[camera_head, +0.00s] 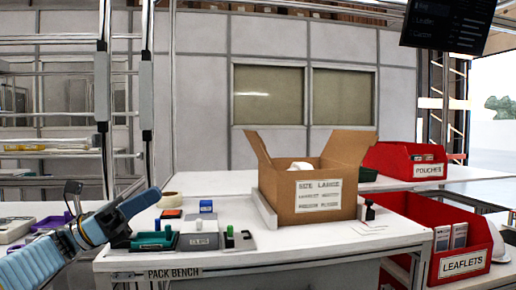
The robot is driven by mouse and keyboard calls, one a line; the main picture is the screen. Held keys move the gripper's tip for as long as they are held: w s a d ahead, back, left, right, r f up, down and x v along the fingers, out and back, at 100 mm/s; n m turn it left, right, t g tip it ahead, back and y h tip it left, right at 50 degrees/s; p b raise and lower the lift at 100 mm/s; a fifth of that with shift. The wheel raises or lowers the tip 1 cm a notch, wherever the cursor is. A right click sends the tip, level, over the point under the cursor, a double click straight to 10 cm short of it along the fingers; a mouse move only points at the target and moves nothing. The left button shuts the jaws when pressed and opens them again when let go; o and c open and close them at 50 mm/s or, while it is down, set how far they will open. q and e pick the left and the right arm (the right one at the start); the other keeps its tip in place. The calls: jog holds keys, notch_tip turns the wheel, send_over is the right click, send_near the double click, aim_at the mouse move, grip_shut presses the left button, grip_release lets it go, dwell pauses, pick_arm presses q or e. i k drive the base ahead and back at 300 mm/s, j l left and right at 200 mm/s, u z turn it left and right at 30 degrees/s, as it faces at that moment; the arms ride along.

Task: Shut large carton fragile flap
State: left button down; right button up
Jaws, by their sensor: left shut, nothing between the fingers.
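The large carton (285,203) stands on the white bench, with a front label reading "SIZE LARGE". Its top is open. One flap (258,149) stands up at the left and a broader flap (349,147) stands up at the right. I see no "fragile" marking on either flap. Something white (300,166) shows inside; most of the inside is hidden. My left gripper (148,198) is shut and empty, over the bench's left end, well left of the carton and apart from it. My right gripper is not in view.
A small dark stamp-like item (370,211) is right of the carton. Red bins marked pouches (400,160) and leaflets (462,264) stand further right.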

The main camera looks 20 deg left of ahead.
aim_at(256, 143)
jog(key=i+j, duration=0.1)
jog(key=i, duration=0.45)
jog(key=i+j, duration=0.15)
jog(key=i, duration=0.4)
